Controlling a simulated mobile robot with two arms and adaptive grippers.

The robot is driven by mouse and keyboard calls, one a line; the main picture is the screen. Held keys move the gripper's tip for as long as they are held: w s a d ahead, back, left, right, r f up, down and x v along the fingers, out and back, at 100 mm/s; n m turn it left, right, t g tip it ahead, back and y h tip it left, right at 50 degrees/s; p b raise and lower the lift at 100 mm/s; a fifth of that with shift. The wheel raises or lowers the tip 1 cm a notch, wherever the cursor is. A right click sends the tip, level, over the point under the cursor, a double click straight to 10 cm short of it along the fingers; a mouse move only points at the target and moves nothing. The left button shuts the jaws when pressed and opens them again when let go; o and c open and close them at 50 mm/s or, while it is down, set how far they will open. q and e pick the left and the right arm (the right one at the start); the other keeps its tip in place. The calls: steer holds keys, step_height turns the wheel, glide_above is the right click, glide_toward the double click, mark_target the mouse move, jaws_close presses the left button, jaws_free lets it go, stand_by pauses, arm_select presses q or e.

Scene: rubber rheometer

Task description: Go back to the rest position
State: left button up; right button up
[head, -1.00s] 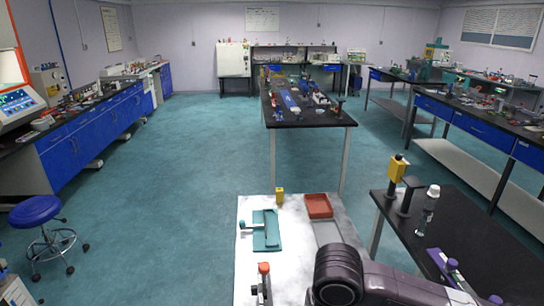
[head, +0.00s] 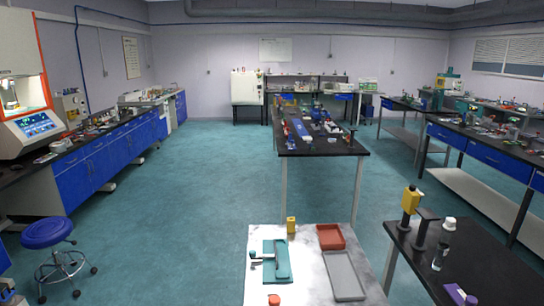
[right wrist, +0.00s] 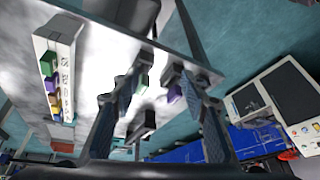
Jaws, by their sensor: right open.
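My right gripper (right wrist: 155,82) shows only in the right wrist view. Its two dark fingers stand apart, and I see nothing held between them. Beyond the fingers is a white, marbled surface with small green, purple and dark items, apart from the fingers as far as I can tell. My left gripper is not in view. Neither arm can be made out clearly in the head view.
A white table (head: 262,234) at the bottom centre holds a teal board (head: 275,261), a red tray (head: 338,237) and a grey tray (head: 345,276). A black bench (head: 470,262) stands at right, a blue stool (head: 47,232) at left. The middle floor is open.

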steer(key=s+d+f+m+h, duration=0.35)
steer(key=s+d, duration=0.25)
steer(key=d, duration=0.3)
step_height(320, 180, down, 28)
steer(key=s+g+b, duration=0.2)
steer(key=s+d+f+g, duration=0.1)
steer(key=s+d+f, duration=0.2)
steer(key=s+f, duration=1.4)
steer(key=shift+y+b, duration=0.35)
steer(key=shift+b, duration=0.05)
steer(key=shift+n, duration=0.25)
